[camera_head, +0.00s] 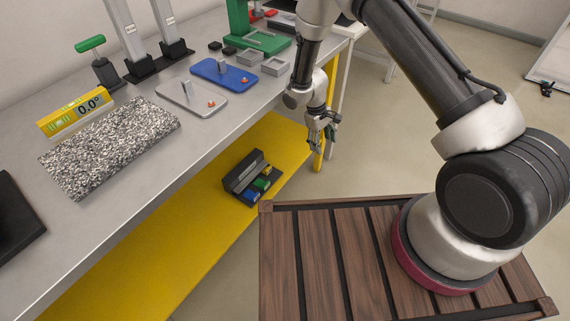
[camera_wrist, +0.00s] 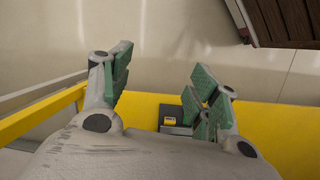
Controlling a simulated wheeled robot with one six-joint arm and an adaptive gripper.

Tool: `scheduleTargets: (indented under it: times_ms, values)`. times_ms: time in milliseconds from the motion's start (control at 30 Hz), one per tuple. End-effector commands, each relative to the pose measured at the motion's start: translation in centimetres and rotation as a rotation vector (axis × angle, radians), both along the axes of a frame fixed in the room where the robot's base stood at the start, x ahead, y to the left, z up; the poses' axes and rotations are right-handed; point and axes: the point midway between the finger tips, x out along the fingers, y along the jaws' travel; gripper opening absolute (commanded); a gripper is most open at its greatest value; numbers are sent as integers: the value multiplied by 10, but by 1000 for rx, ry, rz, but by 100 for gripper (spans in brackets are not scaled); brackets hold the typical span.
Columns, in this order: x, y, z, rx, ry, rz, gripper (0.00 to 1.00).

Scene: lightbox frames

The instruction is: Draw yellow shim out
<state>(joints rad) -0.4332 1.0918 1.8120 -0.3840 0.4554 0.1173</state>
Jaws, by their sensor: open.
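A dark case (camera_head: 243,167) stands on the yellow lower shelf under the bench, with small blue (camera_head: 251,195) and green (camera_head: 262,184) pieces in it. A small yellow piece, which may be the yellow shim (camera_head: 267,171), shows by the green one, too small to be sure. In the wrist view, a dark case part (camera_wrist: 190,104) with a small yellow patch (camera_wrist: 169,121) shows between and beyond the fingers, partly hidden by the right finger. My gripper (camera_head: 322,142) is open and empty, right of the case and above it, apart from it. Its green-padded fingers (camera_wrist: 163,84) are spread in the wrist view.
The yellow shelf (camera_head: 190,220) is otherwise largely bare. The grey bench top (camera_head: 215,125) overhangs it, holding a speckled stone block (camera_head: 110,145), a yellow level (camera_head: 75,112) and blue (camera_head: 224,74) and grey (camera_head: 191,98) plates. A yellow leg (camera_head: 320,158) stands near my gripper.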

Motion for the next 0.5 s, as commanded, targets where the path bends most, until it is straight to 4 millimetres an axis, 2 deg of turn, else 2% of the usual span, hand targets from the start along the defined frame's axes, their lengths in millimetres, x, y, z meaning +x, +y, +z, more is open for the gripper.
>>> scheduleTargets:
  times_ms: [33,133,267,400,500]
  values:
    - [0,5,-19,3,1,15,61]
    - [6,19,-54,28,-21,49,61]
    - [29,52,-105,110,-99,102,61]
    - [65,112,-158,278,-228,170,61]
    - [80,151,-183,395,-295,208,61]
